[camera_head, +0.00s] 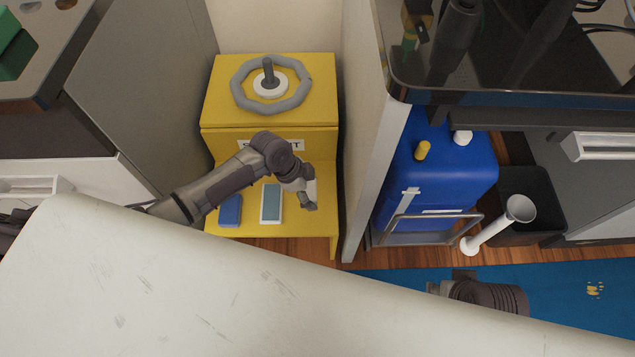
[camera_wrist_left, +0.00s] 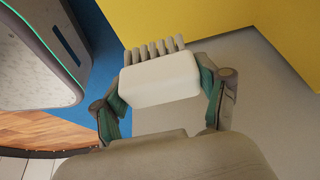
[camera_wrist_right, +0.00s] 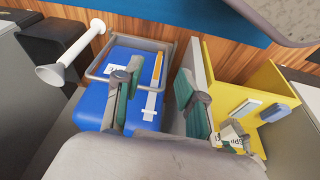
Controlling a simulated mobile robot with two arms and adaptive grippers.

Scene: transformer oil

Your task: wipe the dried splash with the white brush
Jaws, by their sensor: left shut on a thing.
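My left gripper (camera_head: 305,195) is over the yellow stand's front shelf in the head view. In the left wrist view it is shut on the white brush (camera_wrist_left: 160,80), a pale block with a row of thick bristles pointing away from the gripper. My right gripper (camera_wrist_right: 153,85) is open and empty in the right wrist view, in front of a blue tank. Small yellow marks (camera_head: 595,290) lie on the blue mat at the right of the head view. I cannot tell whether they are the dried splash.
The yellow stand (camera_head: 325,100) carries a grey handwheel (camera_head: 270,85), a blue block (camera_head: 230,210) and a pale-blue panel (camera_head: 271,203). The blue tank (camera_head: 465,185) stands right of a partition. A white funnel (camera_head: 490,235) leans by a dark bin (camera_head: 545,190). The blue mat (camera_head: 400,283) covers floor.

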